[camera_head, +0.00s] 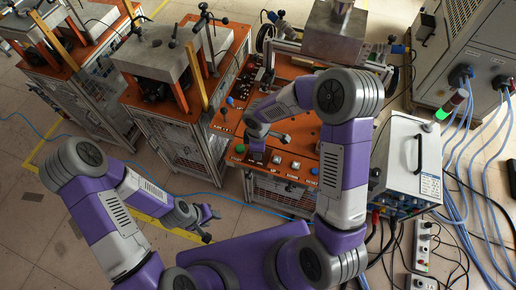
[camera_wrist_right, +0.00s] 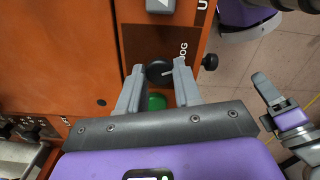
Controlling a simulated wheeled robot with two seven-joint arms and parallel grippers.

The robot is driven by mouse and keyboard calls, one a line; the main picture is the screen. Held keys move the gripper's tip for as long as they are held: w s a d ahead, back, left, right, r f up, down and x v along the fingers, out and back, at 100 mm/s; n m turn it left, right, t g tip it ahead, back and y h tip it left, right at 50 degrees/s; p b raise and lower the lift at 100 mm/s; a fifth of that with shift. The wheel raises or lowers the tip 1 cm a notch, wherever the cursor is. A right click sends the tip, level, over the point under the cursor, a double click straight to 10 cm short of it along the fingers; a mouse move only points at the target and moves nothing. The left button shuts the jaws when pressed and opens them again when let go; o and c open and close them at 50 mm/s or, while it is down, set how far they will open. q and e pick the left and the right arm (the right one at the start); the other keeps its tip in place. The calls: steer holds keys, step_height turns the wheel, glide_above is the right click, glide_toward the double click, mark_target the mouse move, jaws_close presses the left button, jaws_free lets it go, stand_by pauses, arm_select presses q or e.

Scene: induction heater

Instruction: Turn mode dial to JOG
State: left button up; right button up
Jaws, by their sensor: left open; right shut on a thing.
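The mode dial (camera_wrist_right: 157,72) is a round black knob on the orange control panel (camera_wrist_right: 80,60). In the right wrist view it sits between the two grey fingers of my right gripper (camera_wrist_right: 159,76), which is shut on it. I cannot tell the dial's exact pointing. In the head view my right forearm and wrist cover the dial. My left gripper (camera_head: 208,216) is open and empty, low in front of the machine; it also shows at the right of the right wrist view (camera_wrist_right: 270,100).
A green button (camera_wrist_right: 156,102) is close beside the dial, partly behind my right gripper. A blue knob (camera_head: 230,100) stands further back on the panel. A grey power unit (camera_head: 408,155) with cables is at the right. Open floor lies at the left front.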

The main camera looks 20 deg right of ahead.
steer(key=shift+n, duration=0.8)
steer(key=o, duration=1)
steer(key=shift+o, duration=0.2)
steer(key=shift+r, duration=0.1)
step_height(320, 180, up, 8)
steer(key=shift+f+p, duration=0.25)
steer(key=shift+p, duration=0.3)
steer(key=shift+f, duration=0.1)
